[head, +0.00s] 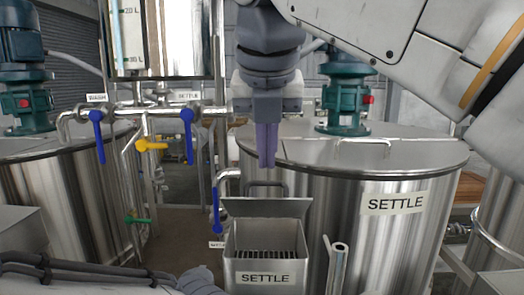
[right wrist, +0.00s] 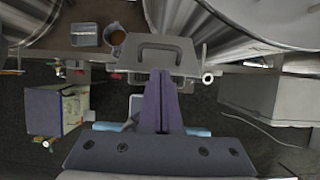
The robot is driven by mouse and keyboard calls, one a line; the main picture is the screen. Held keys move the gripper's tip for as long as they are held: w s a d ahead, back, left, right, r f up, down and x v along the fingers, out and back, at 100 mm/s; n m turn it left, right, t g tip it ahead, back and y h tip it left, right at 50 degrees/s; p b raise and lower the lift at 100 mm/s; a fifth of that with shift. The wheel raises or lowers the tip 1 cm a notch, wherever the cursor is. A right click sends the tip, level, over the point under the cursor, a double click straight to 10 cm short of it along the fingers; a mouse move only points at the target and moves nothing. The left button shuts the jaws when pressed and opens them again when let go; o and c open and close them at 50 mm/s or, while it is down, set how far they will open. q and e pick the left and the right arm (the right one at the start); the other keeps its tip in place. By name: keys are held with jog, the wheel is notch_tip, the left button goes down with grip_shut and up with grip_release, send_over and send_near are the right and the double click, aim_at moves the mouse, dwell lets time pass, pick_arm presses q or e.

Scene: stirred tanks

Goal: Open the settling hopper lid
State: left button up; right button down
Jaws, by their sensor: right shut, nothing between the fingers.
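The settling hopper (head: 265,279) is a small steel box labelled SETTLE in front of the large tank. Its lid (head: 266,208) stands raised at the back, and a dark grate shows inside the box. The lid's handle (head: 268,186) sticks up along its top edge. My right gripper (head: 267,165) points down just above the handle, shut and empty. In the right wrist view the shut fingers (right wrist: 158,78) end close to the lid (right wrist: 190,57) and its handle (right wrist: 158,39); I cannot tell whether they touch. My left gripper does not show.
The large SETTLE tank (head: 390,229) with a green motor (head: 346,100) stands behind and right of the hopper. An open-topped pipe (head: 337,266) rises right of the hopper. Blue-handled valves (head: 187,135) and pipes are on the left, beside another tank (head: 55,185).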

jog(key=x, duration=0.6)
jog(key=shift+w+f, duration=0.1)
jog(key=shift+f, duration=0.1)
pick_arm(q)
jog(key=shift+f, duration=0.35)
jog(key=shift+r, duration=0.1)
pick_arm(e)
jog(key=shift+r, duration=0.1)
